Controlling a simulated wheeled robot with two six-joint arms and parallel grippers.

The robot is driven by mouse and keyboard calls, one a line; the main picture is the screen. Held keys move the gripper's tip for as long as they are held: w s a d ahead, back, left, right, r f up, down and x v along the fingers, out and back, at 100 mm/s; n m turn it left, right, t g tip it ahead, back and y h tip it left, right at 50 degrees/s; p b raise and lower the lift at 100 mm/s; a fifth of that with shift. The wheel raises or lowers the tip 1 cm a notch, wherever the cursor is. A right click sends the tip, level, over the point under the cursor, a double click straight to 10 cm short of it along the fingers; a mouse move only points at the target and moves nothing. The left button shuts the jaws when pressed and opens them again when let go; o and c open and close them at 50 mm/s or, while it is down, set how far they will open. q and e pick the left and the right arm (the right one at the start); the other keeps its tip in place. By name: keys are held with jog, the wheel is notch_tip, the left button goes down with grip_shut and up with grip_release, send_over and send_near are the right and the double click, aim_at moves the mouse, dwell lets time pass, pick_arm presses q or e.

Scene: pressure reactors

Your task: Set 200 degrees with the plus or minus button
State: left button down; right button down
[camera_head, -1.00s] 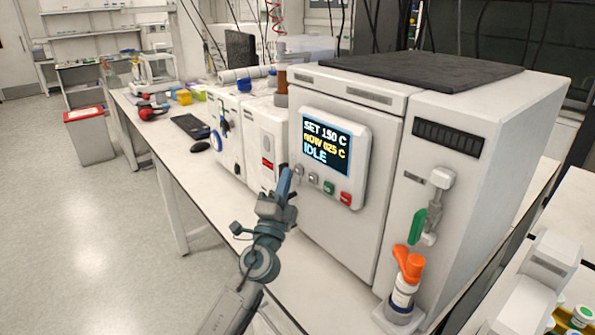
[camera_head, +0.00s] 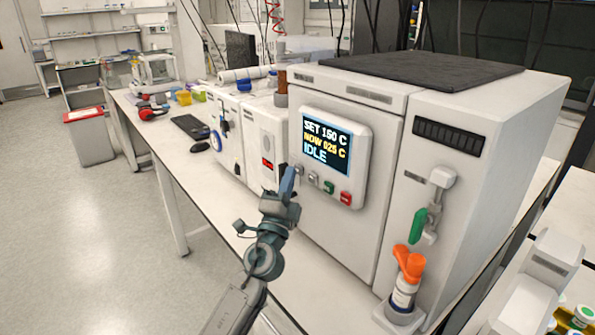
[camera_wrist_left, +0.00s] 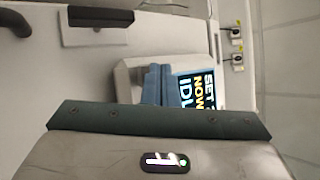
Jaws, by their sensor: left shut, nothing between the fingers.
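The control panel (camera_head: 362,145) on the front of the white reactor has a dark display (camera_head: 327,145). It reads SET, apparently 160 C, NOW 025 C and IDLE; the digits are small. Below it sit two small grey buttons, one at the left (camera_head: 299,171) and one beside it (camera_head: 313,178), then a green button (camera_head: 328,187) and a red button (camera_head: 346,198). My left gripper (camera_head: 287,178) is shut and empty, its blue fingertips just left of the left grey button; I cannot tell if they touch. In the wrist view the fingers (camera_wrist_left: 158,85) partly cover the panel beside the display (camera_wrist_left: 197,90).
An orange-topped bottle (camera_head: 404,285) stands at the reactor's front right. A smaller white instrument (camera_head: 267,145) stands to its left. A keyboard (camera_head: 190,127) and red headphones (camera_head: 154,112) lie farther back. The bench front and the aisle are clear.

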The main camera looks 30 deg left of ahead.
pick_arm(q)
jog(key=shift+w+d, duration=0.1)
jog(key=shift+w, duration=0.15)
dwell(0.3)
jog(key=shift+s, duration=0.1)
jog(key=shift+s+a, duration=0.3)
jog(key=shift+s, duration=0.35)
jog(key=shift+s+a+b, duration=0.2)
jog(key=shift+s+a, duration=0.1)
jog(key=shift+s, duration=0.45)
jog(key=shift+s+a+b, duration=0.2)
jog(key=shift+s+a, duration=0.15)
jog(key=shift+s, duration=0.45)
jog(key=shift+s+a+b, duration=0.2)
jog(key=shift+s+a, duration=0.1)
jog(key=shift+s, duration=0.45)
